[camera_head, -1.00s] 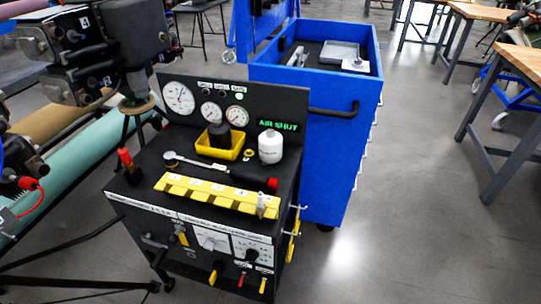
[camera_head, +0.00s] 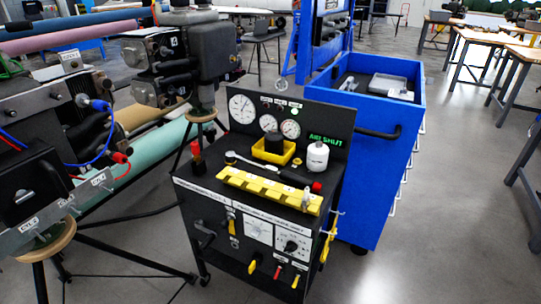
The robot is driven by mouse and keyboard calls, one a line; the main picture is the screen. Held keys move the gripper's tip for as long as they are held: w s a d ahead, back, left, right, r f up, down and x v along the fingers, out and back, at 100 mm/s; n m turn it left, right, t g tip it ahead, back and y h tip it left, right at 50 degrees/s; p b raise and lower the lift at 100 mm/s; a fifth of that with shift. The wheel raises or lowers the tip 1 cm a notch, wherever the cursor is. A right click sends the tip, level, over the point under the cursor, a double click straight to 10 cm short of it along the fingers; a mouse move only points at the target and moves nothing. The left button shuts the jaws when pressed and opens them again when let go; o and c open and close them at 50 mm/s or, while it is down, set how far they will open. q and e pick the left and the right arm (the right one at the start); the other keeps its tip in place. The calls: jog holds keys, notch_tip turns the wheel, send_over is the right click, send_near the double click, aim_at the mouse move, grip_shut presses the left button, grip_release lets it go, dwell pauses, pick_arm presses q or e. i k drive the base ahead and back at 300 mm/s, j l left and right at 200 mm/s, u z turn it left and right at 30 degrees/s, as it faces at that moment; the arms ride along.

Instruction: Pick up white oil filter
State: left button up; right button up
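The white oil filter (camera_head: 317,157) is a small white canister with a dark label. It stands upright on the black top of the cart (camera_head: 229,176), at the right, beside the yellow tray (camera_head: 290,155). A dark cylinder (camera_head: 274,142) sits in that tray. Nothing touches or covers the filter from this side. Neither of my grippers is in view.
A gauge panel (camera_head: 285,110) rises behind the filter. A wrench (camera_head: 255,165) and a yellow slotted rack (camera_head: 268,189) lie in front. A blue tool cart (camera_head: 365,185) stands behind right. Dark machinery on stands (camera_head: 50,125) fills the left.

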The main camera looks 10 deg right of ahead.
aim_at(318, 153)
jog(key=i+l+u, duration=0.15)
jog(key=u, duration=0.25)
jog(key=i+l+u, duration=0.1)
jog(key=l+u, duration=0.45)
jog(key=u, duration=0.2)
jog(key=i+l, duration=0.05)
